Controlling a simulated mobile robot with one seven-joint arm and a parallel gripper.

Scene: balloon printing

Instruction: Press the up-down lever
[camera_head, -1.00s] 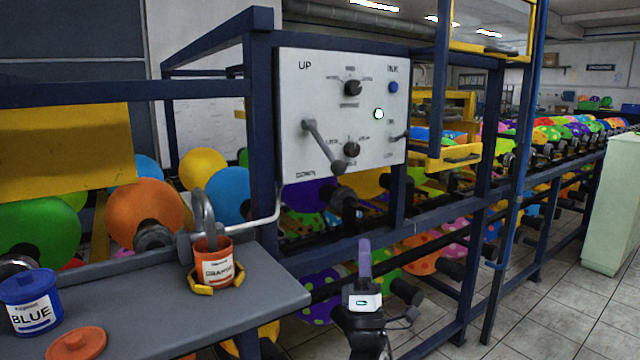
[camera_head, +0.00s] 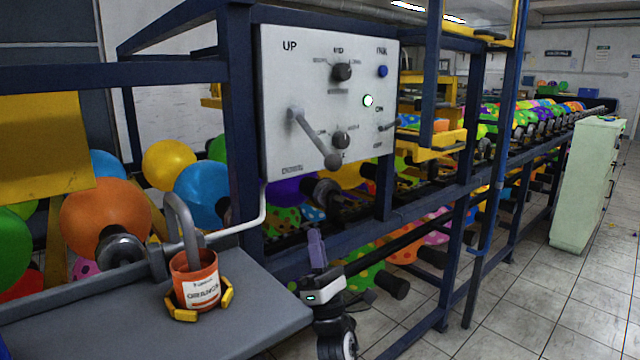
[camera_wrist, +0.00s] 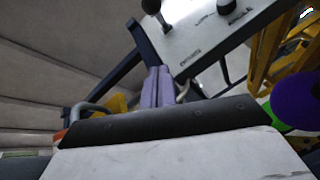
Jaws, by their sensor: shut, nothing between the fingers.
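The up-down lever (camera_head: 312,137) is a grey rod on the left side of the white control panel (camera_head: 285,70), between the UP and DOWN labels. It slants down to the right and ends in a round grey knob. My gripper (camera_head: 316,236) is below the panel in the head view, its purple fingers pointing up and apart from the lever. In the wrist view the closed fingers (camera_wrist: 158,72) stand in front of the panel's lower edge (camera_wrist: 205,60). A dark round knob on a short stem, seemingly the lever's end, shows at the top there.
Dark blue frame posts (camera_head: 242,140) and a rail (camera_head: 350,245) surround the panel. A grey table (camera_head: 255,315) with an orange ink cup (camera_head: 197,280) is at the lower left. Balloons (camera_head: 105,218) sit behind. A pale green cabinet (camera_head: 585,185) stands right on open tiled floor.

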